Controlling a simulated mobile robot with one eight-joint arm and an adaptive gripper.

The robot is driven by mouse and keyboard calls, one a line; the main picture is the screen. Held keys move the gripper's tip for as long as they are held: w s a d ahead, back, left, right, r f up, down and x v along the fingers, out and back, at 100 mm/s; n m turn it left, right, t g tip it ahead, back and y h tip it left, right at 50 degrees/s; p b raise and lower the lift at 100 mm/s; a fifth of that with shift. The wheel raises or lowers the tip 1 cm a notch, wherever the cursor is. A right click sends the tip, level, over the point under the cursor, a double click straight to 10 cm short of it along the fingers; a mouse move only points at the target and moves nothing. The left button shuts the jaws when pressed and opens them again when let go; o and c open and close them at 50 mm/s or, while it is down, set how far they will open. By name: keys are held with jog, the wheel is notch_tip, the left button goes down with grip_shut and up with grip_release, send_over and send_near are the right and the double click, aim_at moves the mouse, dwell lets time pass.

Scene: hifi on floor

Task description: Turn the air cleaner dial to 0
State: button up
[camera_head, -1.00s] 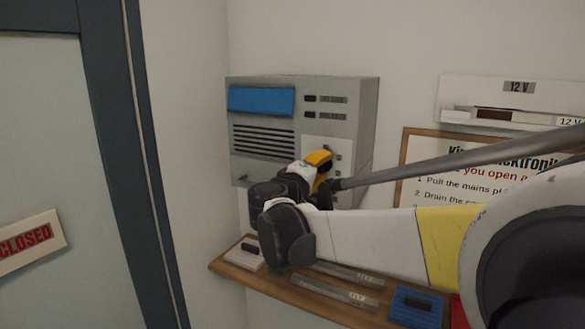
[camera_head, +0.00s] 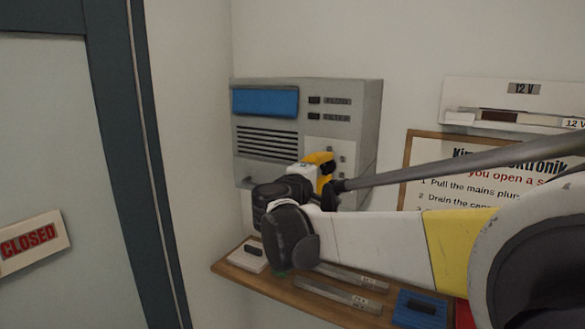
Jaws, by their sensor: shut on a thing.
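The air cleaner (camera_head: 265,120) is a grey box on the wall, with a blue panel at its upper left, dark slats below it and two labelled switches at its upper right. A pale dial plate (camera_head: 342,153) with small marks sits at its lower right. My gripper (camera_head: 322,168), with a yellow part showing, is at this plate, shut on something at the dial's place. The dial itself is hidden behind my gripper and wrist, so its setting cannot be read.
A wooden shelf (camera_head: 232,266) below holds a white switch block, grey bars and a blue block (camera_head: 420,308). A framed notice (camera_head: 425,150) and a 12 V panel (camera_head: 470,90) are to the right. A door with a CLOSED sign (camera_head: 32,243) is at left.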

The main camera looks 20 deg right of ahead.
jog(key=o, duration=1.2)
jog(key=shift+d, duration=0.1)
jog(key=shift+c, duration=0.2)
jog(key=v, duration=1.2)
